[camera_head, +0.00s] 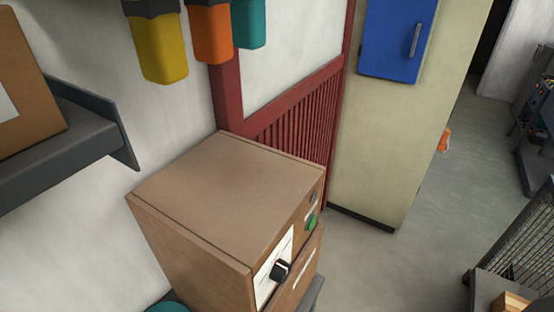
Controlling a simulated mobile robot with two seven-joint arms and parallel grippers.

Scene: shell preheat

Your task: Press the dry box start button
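The dry box (225,190) is a brown, box-shaped unit in the lower middle of the head view, with its front face turned to the right. A round green button (312,222) sits on the upper far part of that face. A smaller dark round part (313,197) is just above it. A black knob (280,270) on a white dial plate (266,280) is nearer to me on the same face. No label on the button can be read. Neither of my grippers is in view.
A grey shelf (70,150) with a brown box (25,90) juts from the left wall. Yellow (160,48), orange (212,35) and teal (250,22) bins hang above. A blue cabinet (397,40) is at the back. The floor (430,240) at right is clear up to a mesh cart (520,250).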

